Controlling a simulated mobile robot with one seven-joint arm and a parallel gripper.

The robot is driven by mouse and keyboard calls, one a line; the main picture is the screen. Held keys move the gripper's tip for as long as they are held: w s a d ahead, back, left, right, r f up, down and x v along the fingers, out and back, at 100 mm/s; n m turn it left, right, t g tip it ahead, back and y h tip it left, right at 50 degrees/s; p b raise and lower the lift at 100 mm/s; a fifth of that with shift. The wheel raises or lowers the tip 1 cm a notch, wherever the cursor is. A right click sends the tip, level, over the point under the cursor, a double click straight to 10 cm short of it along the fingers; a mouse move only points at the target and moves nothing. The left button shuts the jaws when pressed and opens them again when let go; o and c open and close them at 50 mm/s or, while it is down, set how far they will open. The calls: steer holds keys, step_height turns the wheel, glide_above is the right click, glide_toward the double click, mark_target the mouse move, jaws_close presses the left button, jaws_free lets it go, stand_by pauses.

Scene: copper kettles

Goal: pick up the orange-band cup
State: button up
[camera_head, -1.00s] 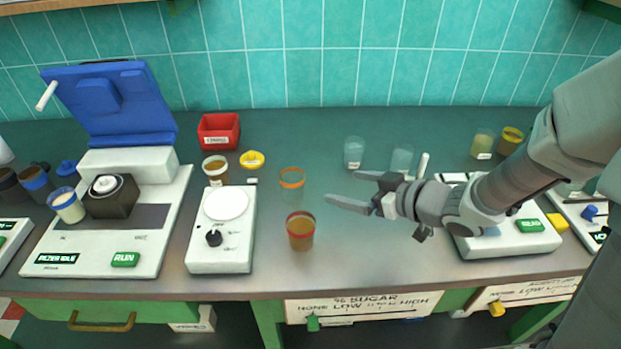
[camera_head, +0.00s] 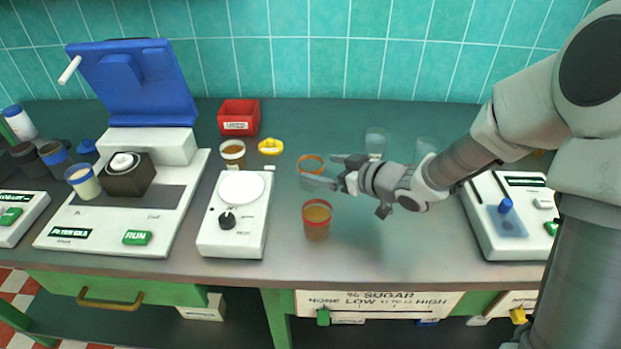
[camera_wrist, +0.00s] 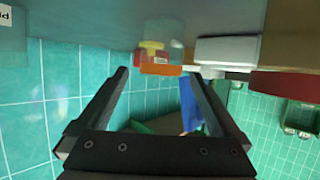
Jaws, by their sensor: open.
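The orange-band cup (camera_head: 309,161) is clear, with an orange band at its rim. It stands upright on the counter, right of the white dial device. In the wrist view the cup (camera_wrist: 163,38) appears upside down, ahead of the fingertips and between their lines. My gripper (camera_head: 319,168) is open and empty, its fingers pointing left at the cup. In the head view the nearer finger overlaps the cup's lower part and partly hides it. I cannot tell whether the fingers touch it. Both fingers also show in the wrist view (camera_wrist: 160,75).
A red-band cup (camera_head: 317,222) with brown content stands in front of the orange-band cup. The white dial device (camera_head: 233,230), a brown-filled cup (camera_head: 232,154), a yellow item (camera_head: 271,147) and a red bin (camera_head: 239,117) lie left. Clear cups (camera_head: 375,141) stand behind my gripper.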

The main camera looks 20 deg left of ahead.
mark_target(304, 162)
steer(key=b+x, duration=0.1)
steer(key=x, duration=0.3)
steer(key=shift+w+a+f, duration=0.1)
steer(key=shift+w+a, duration=0.1)
steer(key=shift+a, duration=0.15)
steer(key=c, duration=1.3)
